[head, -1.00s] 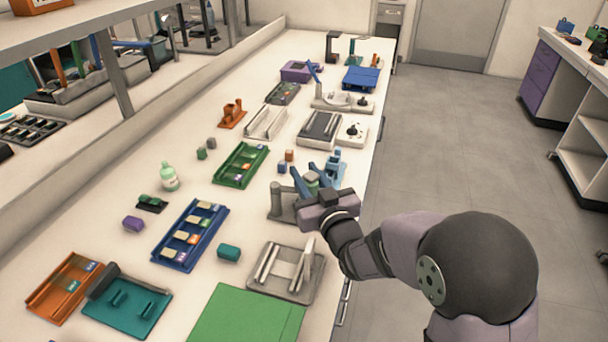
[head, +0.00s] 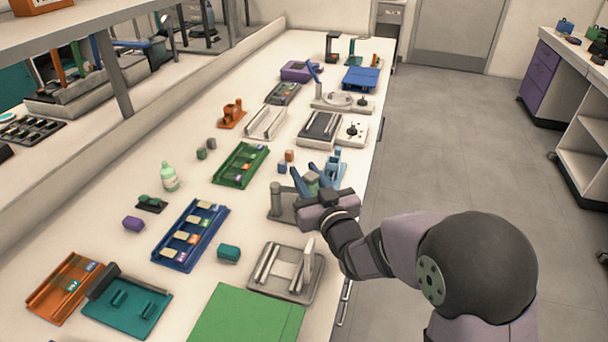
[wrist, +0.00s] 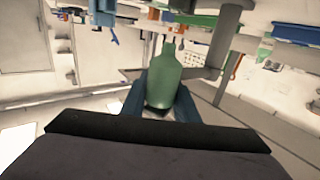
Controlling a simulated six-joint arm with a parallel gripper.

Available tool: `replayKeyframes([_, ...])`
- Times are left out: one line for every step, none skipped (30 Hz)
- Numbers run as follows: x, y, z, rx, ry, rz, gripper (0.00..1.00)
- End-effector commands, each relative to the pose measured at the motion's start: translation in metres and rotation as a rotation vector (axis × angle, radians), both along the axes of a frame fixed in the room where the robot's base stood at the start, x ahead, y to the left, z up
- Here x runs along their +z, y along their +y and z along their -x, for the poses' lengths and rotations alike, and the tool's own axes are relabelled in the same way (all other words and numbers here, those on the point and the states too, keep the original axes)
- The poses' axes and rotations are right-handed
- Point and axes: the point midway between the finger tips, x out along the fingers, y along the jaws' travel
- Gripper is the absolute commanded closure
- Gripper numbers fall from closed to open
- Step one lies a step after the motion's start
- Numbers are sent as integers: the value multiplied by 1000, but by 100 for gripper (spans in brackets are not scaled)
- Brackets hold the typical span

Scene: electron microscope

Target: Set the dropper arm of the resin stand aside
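The grey resin stand (head: 278,205) sits at the right edge of the bench, with an upright post at its left. In the wrist view the post (wrist: 217,50) rises right of centre, and a grey horizontal arm (wrist: 198,19) runs from it. A green, bottle-shaped dropper part (wrist: 165,78) sits between my two blue fingers. It also shows as a grey-green piece (head: 311,178) in the head view. My gripper (head: 309,177) is over the stand, its fingers against both sides of the green part. My gripper hides much of the stand.
A light blue device (head: 334,160) stands just behind my gripper. A grey tray with rails (head: 258,284) lies in front, and a green mat (head: 225,318) is nearer. A blue slide rack (head: 165,252) and a teal block (head: 229,253) are to the left.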

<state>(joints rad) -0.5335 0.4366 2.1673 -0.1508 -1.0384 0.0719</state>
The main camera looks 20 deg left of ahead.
Motion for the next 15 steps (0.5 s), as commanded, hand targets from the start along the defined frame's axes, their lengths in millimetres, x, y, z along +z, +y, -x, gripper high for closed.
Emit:
replayKeyframes([-3,-11,-6,-29,10,-2,63])
replayKeyframes([-3,-11,-6,-29,10,-1,56])
replayKeyframes([-2,-11,-6,-28,9,-2,54])
replayKeyframes([-2,-10,-6,-27,8,-3,54])
replayKeyframes([-2,-10,-5,-27,8,-3,54])
replayKeyframes([-2,-9,-5,-26,7,-3,54])
replayKeyframes([-1,-9,-5,-25,6,-4,54])
replayKeyframes([-1,-9,-5,-24,6,-4,54])
replayKeyframes([-1,-9,-5,-23,6,-3,54])
replayKeyframes([-1,-8,-5,-23,5,-4,54])
replayKeyframes([-1,-8,-5,-22,5,-4,54])
replayKeyframes([-1,-8,-5,-22,5,-4,54])
replayKeyframes([0,-8,-5,-21,4,-4,54])
replayKeyframes([0,-7,-5,-21,4,-4,54])
replayKeyframes([1,-7,-5,-20,3,-5,54])
